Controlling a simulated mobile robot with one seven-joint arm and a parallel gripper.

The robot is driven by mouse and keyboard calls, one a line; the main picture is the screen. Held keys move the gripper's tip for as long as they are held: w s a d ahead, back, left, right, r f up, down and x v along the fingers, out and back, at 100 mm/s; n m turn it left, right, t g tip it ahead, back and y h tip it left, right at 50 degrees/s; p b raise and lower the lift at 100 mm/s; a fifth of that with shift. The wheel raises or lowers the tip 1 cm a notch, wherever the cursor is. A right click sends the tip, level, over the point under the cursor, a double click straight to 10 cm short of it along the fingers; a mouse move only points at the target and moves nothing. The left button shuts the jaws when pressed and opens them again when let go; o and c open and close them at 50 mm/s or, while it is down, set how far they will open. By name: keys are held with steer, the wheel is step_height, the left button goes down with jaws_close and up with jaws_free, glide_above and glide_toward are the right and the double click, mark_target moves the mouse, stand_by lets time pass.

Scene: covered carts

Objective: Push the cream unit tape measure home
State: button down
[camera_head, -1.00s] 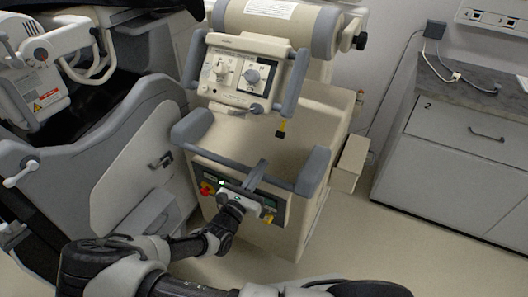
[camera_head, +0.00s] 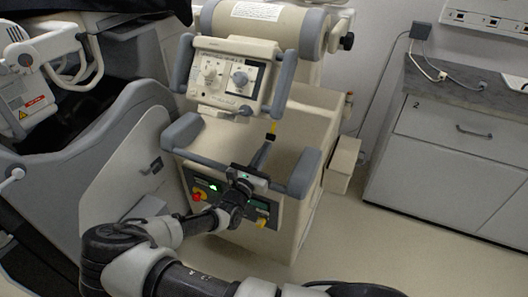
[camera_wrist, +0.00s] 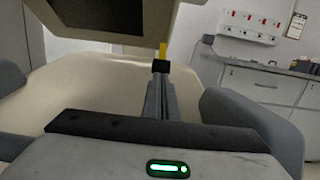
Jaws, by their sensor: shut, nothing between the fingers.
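The tape measure shows as a short yellow strip (camera_head: 273,127) with a black end piece (camera_head: 270,136). It hangs below the control panel of the cream unit (camera_head: 312,125). In the wrist view the yellow strip (camera_wrist: 162,50) and black end (camera_wrist: 160,66) are straight ahead, under the panel's lower edge. My gripper (camera_head: 267,144) is shut and empty, its fingers pointing up at the black end. In the wrist view the fingertips (camera_wrist: 160,77) line up with the black end and look very close; I cannot tell whether they touch. The tape's upper end is hidden.
The control panel (camera_head: 229,76) overhangs the tape. Grey padded handles (camera_head: 305,174) flank my gripper, with a grey bar (camera_head: 200,160) across the front. A red button (camera_head: 197,196) sits below. Grey drawers (camera_head: 440,165) stand right; open floor lies between.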

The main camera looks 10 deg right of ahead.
mark_target(270, 135)
steer(key=w+r+p, duration=0.1)
steer(key=d+r+p, duration=0.1)
steer(key=p, duration=0.1)
steer(key=shift+w+d+r, duration=0.1)
steer(key=shift+w+r, duration=0.25)
steer(key=shift+r, duration=0.05)
steer(key=shift+s, duration=0.1)
